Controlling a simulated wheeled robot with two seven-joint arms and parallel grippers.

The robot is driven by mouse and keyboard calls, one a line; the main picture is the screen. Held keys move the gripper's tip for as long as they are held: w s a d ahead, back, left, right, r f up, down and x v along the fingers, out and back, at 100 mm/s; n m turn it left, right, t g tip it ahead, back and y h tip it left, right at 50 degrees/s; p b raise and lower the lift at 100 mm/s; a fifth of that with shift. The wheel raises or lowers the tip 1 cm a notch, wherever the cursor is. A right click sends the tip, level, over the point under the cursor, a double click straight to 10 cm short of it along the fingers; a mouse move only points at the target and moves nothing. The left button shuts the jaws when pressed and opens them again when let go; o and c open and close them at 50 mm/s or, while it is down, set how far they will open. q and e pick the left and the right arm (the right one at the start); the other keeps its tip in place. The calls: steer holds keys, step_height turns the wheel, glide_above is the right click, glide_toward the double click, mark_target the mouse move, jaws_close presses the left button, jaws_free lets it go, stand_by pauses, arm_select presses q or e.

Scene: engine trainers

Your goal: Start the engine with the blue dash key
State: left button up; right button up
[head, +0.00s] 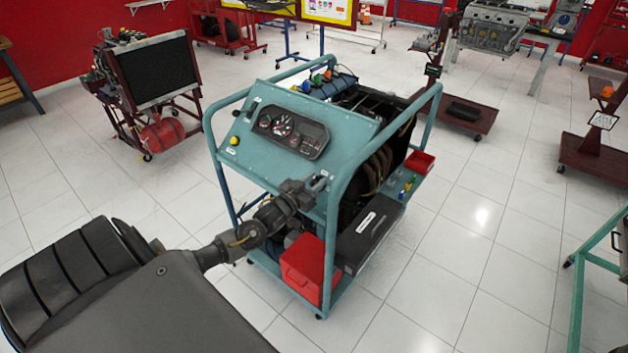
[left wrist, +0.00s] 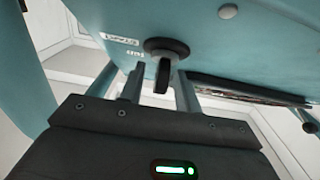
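The teal dash panel (head: 290,132) with its gauge cluster (head: 292,134) tops a wheeled engine trainer in the middle of the head view. In the left wrist view, a dark key (left wrist: 162,76) stands out from a round black switch (left wrist: 166,47) on the teal panel; it looks black, not blue. My left gripper (head: 322,182) is at the panel's lower right corner. In the left wrist view its fingers (left wrist: 160,84) are open, one on each side of the key, with gaps visible. The head view hides the key behind the gripper. My right gripper is not in view.
The trainer's teal tube frame (head: 335,217) rises close beside my left gripper. A red box (head: 303,268) and a black box (head: 370,232) sit low on the trainer. Other engine stands, such as one with a radiator (head: 160,75), stand around. The tiled floor between them is clear.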

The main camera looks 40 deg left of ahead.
arm_select(q)
steer(key=shift+c, duration=0.2)
jaws_close()
